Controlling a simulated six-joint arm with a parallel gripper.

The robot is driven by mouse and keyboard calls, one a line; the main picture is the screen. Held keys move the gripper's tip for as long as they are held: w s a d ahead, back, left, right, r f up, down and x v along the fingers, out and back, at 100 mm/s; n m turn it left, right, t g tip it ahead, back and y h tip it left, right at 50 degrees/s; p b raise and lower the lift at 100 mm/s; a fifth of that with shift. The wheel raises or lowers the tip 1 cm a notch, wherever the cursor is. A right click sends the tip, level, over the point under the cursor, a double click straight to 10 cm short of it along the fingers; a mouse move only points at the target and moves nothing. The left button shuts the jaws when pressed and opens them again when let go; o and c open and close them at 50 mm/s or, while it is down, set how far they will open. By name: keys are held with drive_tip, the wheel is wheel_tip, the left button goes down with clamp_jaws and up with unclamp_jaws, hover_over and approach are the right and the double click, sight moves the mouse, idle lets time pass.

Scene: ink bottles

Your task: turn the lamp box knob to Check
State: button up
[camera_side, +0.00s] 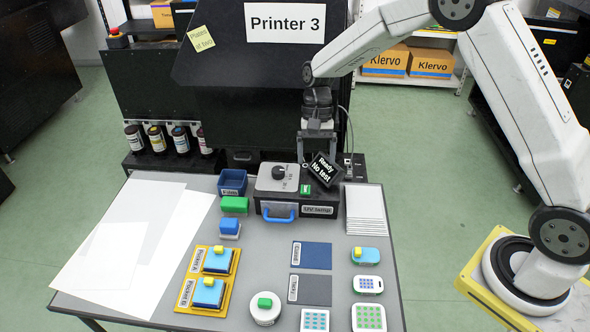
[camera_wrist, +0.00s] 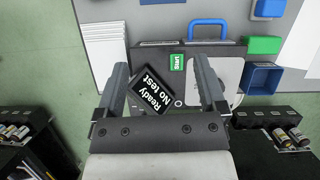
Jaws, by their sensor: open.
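The lamp box (camera_side: 326,200) is a dark box at the back of the table, with a blue handle and a "UV lamp" label on its front. Its black knob (camera_side: 279,172) stands on a light grey dial plate (camera_side: 268,184) on top; the knob's setting is too small to read. A tilted black display (camera_side: 325,170) reads "Ready No test". My gripper (camera_side: 317,158) is open and empty above the back of the box, right of the knob. In the wrist view the display (camera_wrist: 152,95) shows between the fingers, and the right finger partly covers the dial plate (camera_wrist: 230,72), hiding the knob.
A blue bin (camera_side: 232,182) and green block (camera_side: 235,205) stand left of the box. A stack of white sheets (camera_side: 364,210) lies right. The black printer (camera_side: 240,70) rises behind. Pads, trays and small blocks cover the front table; large white sheets (camera_side: 120,240) lie at left.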

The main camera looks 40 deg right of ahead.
drive_tip(key=n+t+h, duration=0.3)
drive_tip(key=t+h, duration=0.2)
drive_tip(key=t, duration=0.3)
approach(278, 170)
drive_tip(key=shift+w+d+f, duration=0.25)
drive_tip(key=shift+w+f, duration=0.25)
drive_tip(key=shift+w, duration=0.05)
drive_tip(key=shift+f, duration=0.1)
drive_tip(key=shift+x, duration=3.8)
drive_tip(key=shift+s+f, duration=0.1)
drive_tip(key=shift+s, duration=0.1)
clamp_jaws()
